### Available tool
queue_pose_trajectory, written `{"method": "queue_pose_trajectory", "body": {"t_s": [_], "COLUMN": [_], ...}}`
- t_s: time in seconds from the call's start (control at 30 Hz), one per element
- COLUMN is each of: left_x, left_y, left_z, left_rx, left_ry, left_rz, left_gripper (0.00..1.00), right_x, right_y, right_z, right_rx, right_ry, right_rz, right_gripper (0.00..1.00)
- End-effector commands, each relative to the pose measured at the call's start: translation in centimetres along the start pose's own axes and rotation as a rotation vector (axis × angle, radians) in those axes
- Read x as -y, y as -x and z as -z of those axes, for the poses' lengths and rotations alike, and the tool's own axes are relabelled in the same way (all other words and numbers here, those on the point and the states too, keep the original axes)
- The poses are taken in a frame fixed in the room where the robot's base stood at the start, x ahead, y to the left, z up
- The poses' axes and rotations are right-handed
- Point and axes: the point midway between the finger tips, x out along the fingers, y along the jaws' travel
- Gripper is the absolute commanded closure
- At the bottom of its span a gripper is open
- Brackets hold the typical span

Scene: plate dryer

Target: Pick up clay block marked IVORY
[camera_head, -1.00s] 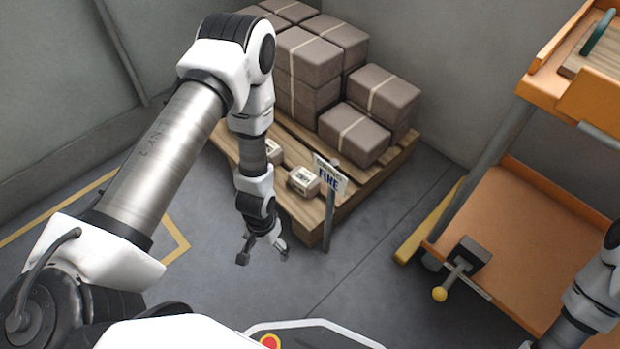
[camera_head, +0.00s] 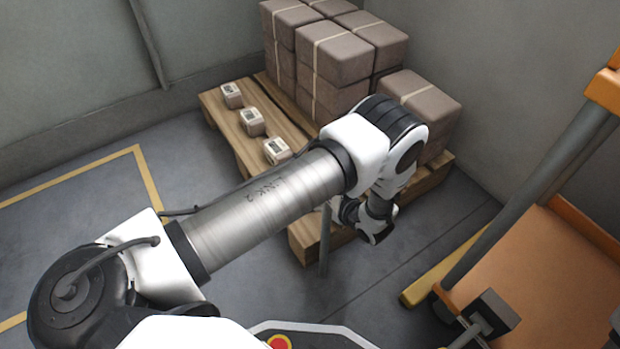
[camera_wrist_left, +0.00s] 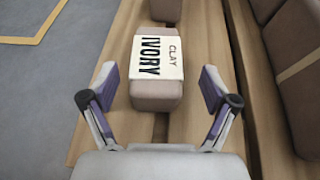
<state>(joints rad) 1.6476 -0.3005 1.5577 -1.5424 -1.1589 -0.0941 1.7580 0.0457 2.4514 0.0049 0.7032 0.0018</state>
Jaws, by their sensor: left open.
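The clay block marked IVORY (camera_wrist_left: 155,92) is a brown block with a cream top label, lying on wooden slats in the left wrist view. My left gripper (camera_wrist_left: 158,88) is open, with one finger on each side of the block's near end and gaps between. In the head view, small labelled blocks stand in a row on the pallet (camera_head: 225,123): a far one (camera_head: 232,95), a middle one (camera_head: 252,121) and a near one (camera_head: 277,150). Their labels are too small to read there. My left arm hides the left gripper's fingertips in that view. My right gripper is out of view.
Large strapped brown blocks (camera_head: 335,55) are stacked on the pallet's right and back. A grey post (camera_head: 325,245) stands at the pallet's front edge. An orange cart (camera_head: 545,270) is at the right. The floor left of the pallet (camera_head: 185,150) is clear.

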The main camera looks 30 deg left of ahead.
Motion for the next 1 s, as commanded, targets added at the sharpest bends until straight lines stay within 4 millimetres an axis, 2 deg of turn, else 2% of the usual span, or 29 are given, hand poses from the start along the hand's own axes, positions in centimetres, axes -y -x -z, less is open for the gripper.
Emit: {"method": "queue_pose_trajectory", "body": {"t_s": [0.03,0.1,0.23,0.43,0.47,0.5,0.7,1.0], "left_x": [-0.2,-0.4,-0.4,-0.4,-0.4,-0.4,-0.4,-0.4], "left_y": [-1.2,-2.6,-4.2,-4.3,-4.3,-4.3,-4.3,-4.2], "left_z": [0.7,0.8,0.4,0.0,0.0,0.0,0.1,0.0], "left_rx": [-0.001,-0.002,-0.002,-0.003,-0.003,-0.003,-0.003,-0.003], "left_ry": [0.001,0.003,0.002,0.001,0.001,0.001,0.001,0.002], "left_rz": [-0.004,-0.005,-0.004,-0.002,-0.002,-0.003,-0.003,-0.004], "left_gripper": [0.14,0.14,0.14,0.14,0.17,0.31,1.0,1.0], "right_x": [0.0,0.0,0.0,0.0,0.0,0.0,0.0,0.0], "right_y": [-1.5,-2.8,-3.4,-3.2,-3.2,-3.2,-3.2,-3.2], "right_z": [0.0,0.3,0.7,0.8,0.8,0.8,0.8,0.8], "right_rx": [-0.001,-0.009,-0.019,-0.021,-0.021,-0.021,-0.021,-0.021], "right_ry": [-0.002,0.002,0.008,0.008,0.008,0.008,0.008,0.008], "right_rz": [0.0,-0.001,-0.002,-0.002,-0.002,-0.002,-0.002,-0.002], "right_gripper": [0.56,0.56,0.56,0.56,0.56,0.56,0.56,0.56]}}
